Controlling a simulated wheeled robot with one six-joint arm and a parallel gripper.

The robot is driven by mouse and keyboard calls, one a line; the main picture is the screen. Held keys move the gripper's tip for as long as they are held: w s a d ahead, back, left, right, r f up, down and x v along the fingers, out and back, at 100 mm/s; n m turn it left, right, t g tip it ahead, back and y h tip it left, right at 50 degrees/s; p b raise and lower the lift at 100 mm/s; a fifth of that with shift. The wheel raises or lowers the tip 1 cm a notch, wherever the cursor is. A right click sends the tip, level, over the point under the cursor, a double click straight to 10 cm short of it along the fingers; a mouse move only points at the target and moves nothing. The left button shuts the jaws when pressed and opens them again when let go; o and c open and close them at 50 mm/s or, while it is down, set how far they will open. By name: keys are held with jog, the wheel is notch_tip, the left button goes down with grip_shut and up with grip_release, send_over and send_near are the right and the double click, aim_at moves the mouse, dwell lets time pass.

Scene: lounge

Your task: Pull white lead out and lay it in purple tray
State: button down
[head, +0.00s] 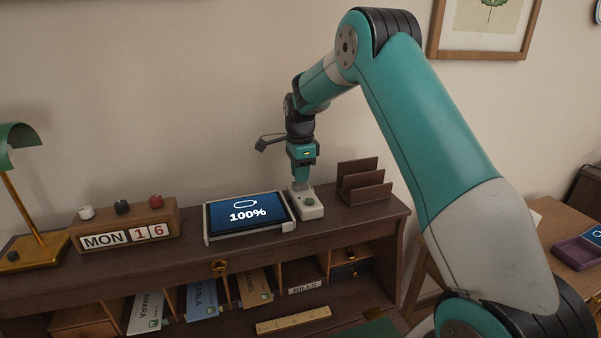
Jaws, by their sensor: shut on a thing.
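My gripper (301,182) points straight down at the white charging box (309,209) on top of the desk. It is shut on a small pale piece at the top of the box, which appears to be the end of the white lead; the fingers hide most of it. I cannot tell whether it is still seated in the box. A tablet (248,213) in a white stand beside the box shows 100%. The purple tray (571,256) lies on a lower wooden table at the far right, partly cut off by the frame edge.
A brown letter rack (364,187) stands just right of the box. A calendar block (124,230) and a green lamp (40,248) stand at the left. Pigeonholes with envelopes lie below the desk top. My arm crosses the space between desk and right table.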

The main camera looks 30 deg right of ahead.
jog(key=shift+r, duration=0.2)
jog(key=shift+r+p, duration=0.35)
jog(key=shift+p, duration=0.05)
jog(key=shift+r+p, duration=0.65)
jog(key=shift+r, duration=0.2)
jog(key=shift+r+p, duration=1.55)
jog(key=shift+r, duration=0.4)
